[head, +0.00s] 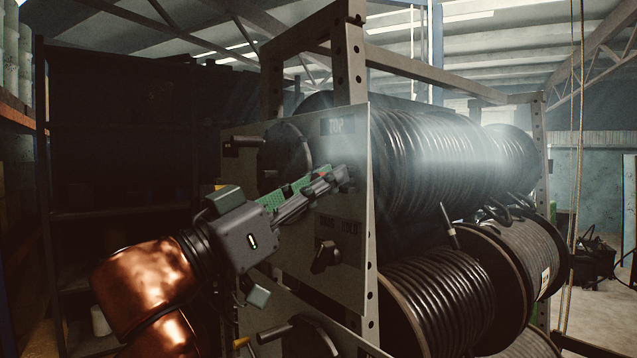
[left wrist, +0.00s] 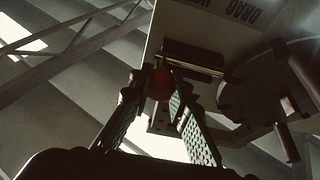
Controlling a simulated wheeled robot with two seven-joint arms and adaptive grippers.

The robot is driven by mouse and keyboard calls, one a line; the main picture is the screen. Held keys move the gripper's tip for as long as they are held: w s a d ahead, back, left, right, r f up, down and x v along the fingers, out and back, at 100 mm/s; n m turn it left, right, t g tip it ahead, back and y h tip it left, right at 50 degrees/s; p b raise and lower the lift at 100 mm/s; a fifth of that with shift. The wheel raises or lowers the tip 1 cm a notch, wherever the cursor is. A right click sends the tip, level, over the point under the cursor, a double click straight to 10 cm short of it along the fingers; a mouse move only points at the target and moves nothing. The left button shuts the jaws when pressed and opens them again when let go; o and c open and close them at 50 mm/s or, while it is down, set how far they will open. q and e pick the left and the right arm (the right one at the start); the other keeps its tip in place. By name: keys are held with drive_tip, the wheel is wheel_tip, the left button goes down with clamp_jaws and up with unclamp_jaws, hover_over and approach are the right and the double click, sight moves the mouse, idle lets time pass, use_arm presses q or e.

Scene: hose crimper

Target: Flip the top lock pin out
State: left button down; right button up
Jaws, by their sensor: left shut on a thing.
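The top lock pin shows in the left wrist view as a dark bar (left wrist: 195,62) on the panel with a red round knob (left wrist: 160,87) at its end. My left gripper (head: 343,177) reaches in from the left in the head view, to the panel's right part just below the TOP label (head: 338,126). In the left wrist view its two green-padded fingers are shut on the red knob. In the head view the fingers largely hide the pin. My right gripper is not in view.
Black hose reels (head: 450,165) fill the rack behind. A frame post (head: 350,65) rises close above.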

use_arm(q)
drive_tip(key=c, duration=2.2)
unclamp_jaws()
drive_tip(key=shift+s+d, duration=0.1)
drive_tip(key=shift+d, duration=0.05)
drive_tip(key=o, duration=0.3)
drive_tip(key=shift+s, duration=0.15)
drive_tip(key=shift+o, duration=0.5)
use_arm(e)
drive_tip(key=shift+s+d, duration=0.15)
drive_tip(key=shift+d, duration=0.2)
use_arm(q)
drive_tip(key=v, duration=1.2)
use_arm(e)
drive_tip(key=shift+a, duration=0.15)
